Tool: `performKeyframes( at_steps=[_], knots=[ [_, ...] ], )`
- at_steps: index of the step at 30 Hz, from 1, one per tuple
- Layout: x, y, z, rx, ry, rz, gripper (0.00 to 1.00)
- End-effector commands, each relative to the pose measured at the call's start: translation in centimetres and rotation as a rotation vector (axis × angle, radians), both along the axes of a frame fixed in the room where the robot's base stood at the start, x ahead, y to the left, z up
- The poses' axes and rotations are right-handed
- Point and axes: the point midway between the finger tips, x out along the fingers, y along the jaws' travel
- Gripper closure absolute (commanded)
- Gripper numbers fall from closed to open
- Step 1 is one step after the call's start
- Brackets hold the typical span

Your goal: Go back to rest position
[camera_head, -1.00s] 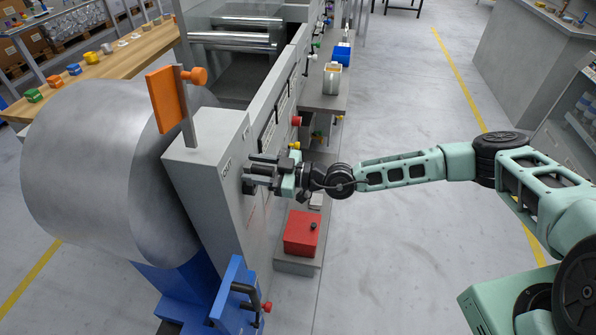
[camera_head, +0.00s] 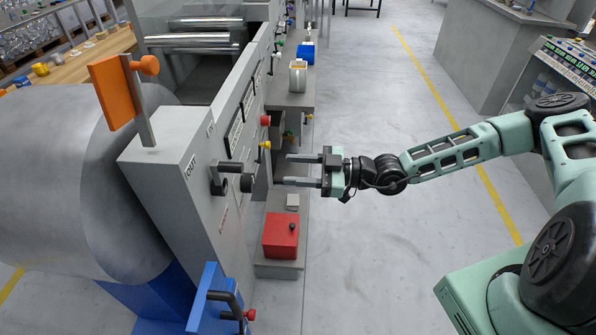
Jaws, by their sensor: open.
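My gripper (camera_head: 285,170) is open and empty. Its two fingers point left toward the grey machine's side panel (camera_head: 185,215), with a gap between them and the panel. A dark knob or handle (camera_head: 220,180) sits on that panel, left of the fingertips, near a label. My green arm reaches in from the right, with the forearm (camera_head: 445,155) nearly level in the picture.
A large metal roll (camera_head: 60,180) and an orange plate (camera_head: 112,92) stand at the left. A red box (camera_head: 281,235) sits on a low grey ledge below my gripper. A blue bracket (camera_head: 207,300) is in front. The floor (camera_head: 370,90) behind my forearm is clear.

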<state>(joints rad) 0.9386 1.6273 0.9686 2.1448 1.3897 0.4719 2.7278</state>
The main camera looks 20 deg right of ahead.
Motion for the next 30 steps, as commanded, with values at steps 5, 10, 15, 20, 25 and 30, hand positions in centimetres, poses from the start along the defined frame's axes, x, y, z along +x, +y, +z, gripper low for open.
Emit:
performKeyframes(
  at_steps=[5, 10, 15, 20, 25, 30],
  knots=[
    [-0.1, -0.1, 0.0, 0.0, 0.0, 0.0, 0.55],
    [0.0, -0.1, 0.0, 0.0, 0.0, 0.0, 0.55],
    [-0.1, 0.0, 0.0, -0.004, -0.006, 0.004, 0.55],
    [-2.0, 1.5, 0.3, -0.107, -0.177, 0.105, 0.55],
    [-6.8, 4.2, 0.8, -0.314, -0.67, 0.393, 0.55],
    [-11.9, 5.6, 1.4, -0.407, -1.258, 0.739, 0.55]
  ],
)
